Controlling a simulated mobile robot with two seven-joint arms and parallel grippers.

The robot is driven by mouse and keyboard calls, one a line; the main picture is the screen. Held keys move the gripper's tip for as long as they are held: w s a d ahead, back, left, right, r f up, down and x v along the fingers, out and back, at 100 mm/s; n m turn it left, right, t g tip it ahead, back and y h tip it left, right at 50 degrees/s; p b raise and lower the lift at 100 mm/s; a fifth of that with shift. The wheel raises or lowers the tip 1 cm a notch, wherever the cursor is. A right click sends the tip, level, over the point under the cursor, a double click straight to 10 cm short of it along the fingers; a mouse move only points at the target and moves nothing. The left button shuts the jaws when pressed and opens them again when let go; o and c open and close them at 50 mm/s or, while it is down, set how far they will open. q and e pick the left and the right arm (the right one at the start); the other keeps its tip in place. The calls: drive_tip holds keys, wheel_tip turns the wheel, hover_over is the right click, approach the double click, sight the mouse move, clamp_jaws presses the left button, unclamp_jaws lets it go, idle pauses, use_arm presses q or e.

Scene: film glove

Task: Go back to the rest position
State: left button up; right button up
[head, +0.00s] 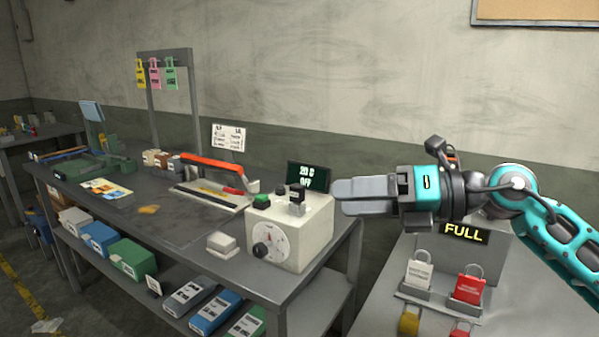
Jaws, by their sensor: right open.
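My right gripper (362,195) comes in from the right on a teal and grey arm. It points left, at the right end of the workbench, just right of a white control box. Its grey fingers show side-on and nothing shows between them. My left gripper is not in the head view.
The white control box (283,242), with a dial and buttons, stands on the grey workbench (170,225), beside a dark display (308,177). A red-armed device (215,163) lies behind. At right, white and red padlocks (470,284) stand below a "FULL" sign (464,233).

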drive_tip(key=s+d+f+m+t+h, duration=0.2)
drive_tip(key=d+f+m+t+h, duration=0.5)
drive_tip(key=m, duration=1)
drive_tip(key=s+d+f+m+t+h, duration=0.2)
drive_tip(key=d+f+m+t+h, duration=0.3)
drive_tip(key=f+m+h, duration=0.9)
drive_tip(key=s+f+m+g+y, duration=0.35)
drive_tip(key=s+f+g, duration=0.3)
drive_tip(key=s, duration=0.55)
drive_tip(key=s+f+m+g+y, duration=0.2)
drive_tip(key=s+f+m+g, duration=0.4)
drive_tip(key=s, duration=0.5)
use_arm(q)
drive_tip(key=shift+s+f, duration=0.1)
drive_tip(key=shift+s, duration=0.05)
use_arm(e)
drive_tip(key=w+a+f+n+t+y, duration=0.1)
drive_tip(key=w+a+f+t+y, duration=0.1)
drive_tip(key=w+f+t, duration=0.4)
wheel_tip(320, 180, down, 3)
drive_tip(key=shift+w+a+f+n+t, duration=0.1)
drive_tip(key=shift+w+a+n+t, duration=0.25)
drive_tip(key=shift+w, duration=0.5)
